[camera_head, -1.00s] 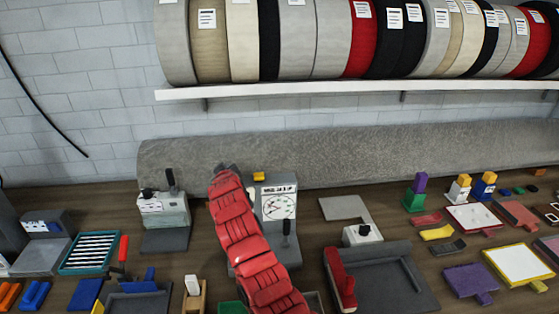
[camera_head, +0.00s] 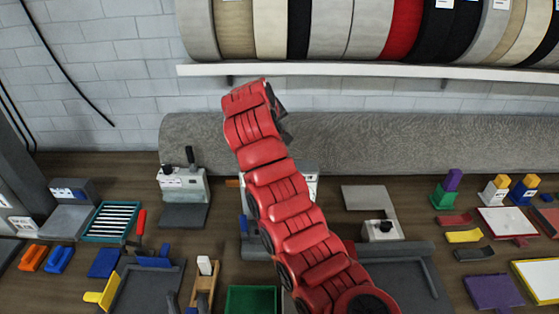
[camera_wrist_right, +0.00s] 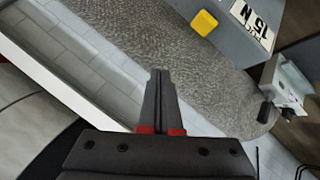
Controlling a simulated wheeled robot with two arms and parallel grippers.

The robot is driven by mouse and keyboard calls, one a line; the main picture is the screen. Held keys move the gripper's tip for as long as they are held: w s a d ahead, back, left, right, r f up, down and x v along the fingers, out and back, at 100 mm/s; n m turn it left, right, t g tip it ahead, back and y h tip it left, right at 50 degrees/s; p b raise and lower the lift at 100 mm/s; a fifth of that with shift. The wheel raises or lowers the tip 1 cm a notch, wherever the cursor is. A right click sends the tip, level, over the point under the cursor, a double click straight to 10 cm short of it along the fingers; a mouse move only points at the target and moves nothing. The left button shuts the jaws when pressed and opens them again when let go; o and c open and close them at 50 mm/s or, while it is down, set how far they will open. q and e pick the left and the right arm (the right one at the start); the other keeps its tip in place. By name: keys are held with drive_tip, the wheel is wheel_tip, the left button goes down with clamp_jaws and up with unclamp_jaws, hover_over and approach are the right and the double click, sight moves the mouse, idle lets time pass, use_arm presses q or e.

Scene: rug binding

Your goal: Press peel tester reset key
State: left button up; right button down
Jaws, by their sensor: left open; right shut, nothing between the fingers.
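The peel tester (camera_head: 311,167) is a grey box with a white dial face, mostly hidden behind my red right arm in the head view. In the right wrist view its grey housing (camera_wrist_right: 235,35) carries a lettered plate and a yellow key (camera_wrist_right: 205,23). The key is hidden in the head view. My right gripper (camera_wrist_right: 160,73) is shut and empty, its tips apart from the key, which lies up and to the right in the picture. In the head view the right gripper (camera_head: 284,128) is partly hidden by its wrist. My left gripper (camera_head: 183,303) shows only dark fingertips at the bottom edge, open.
A grey rug roll (camera_head: 400,145) lies behind the tester, below a white shelf (camera_head: 420,71) of binding rolls. A grey-white device with a black lever (camera_head: 183,185) stands left of the tester.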

wheel_tip(320, 180, down, 6)
drive_tip(key=shift+f+p, duration=0.15)
drive_tip(key=shift+p, duration=0.15)
drive_tip(key=shift+f+b, duration=0.55)
drive_tip(key=shift+f, duration=0.7)
idle(1.0)
drive_tip(key=shift+f+b, duration=0.35)
drive_tip(key=shift+b, duration=0.4)
drive_tip(key=shift+f+b, duration=0.45)
drive_tip(key=shift+f, duration=0.1)
idle(0.6)
drive_tip(key=shift+r, duration=0.95)
